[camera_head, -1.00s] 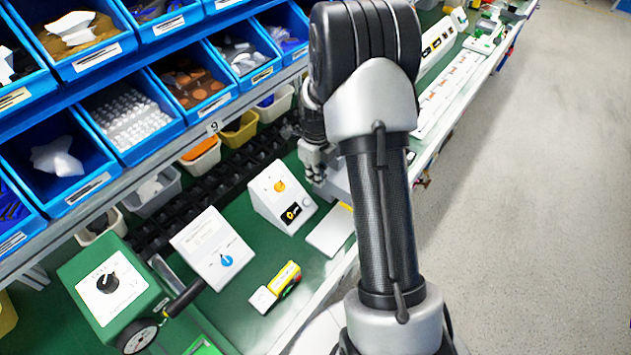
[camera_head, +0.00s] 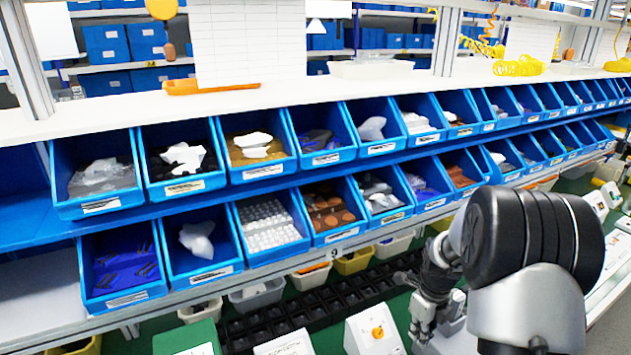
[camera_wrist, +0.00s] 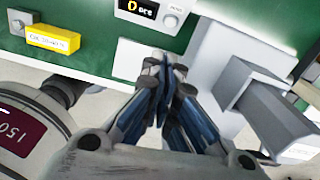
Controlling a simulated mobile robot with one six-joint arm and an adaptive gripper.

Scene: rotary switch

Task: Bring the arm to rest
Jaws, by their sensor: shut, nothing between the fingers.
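My gripper (camera_wrist: 163,75) is shut and empty in the wrist view, its fingertips together. Below it in that view lie the bench's front edge and a pale plate. In the head view my gripper (camera_head: 420,325) hangs at the lower right, partly hidden by my arm, over the green bench. A white box with an orange knob (camera_head: 377,333) stands to its left. Its display panel (camera_wrist: 150,12) shows at the top of the wrist view.
Blue bins (camera_head: 265,230) with small parts stand in two rows behind the bench. A yellow block (camera_wrist: 53,38) and a grey box-shaped part (camera_wrist: 275,110) flank my gripper in the wrist view.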

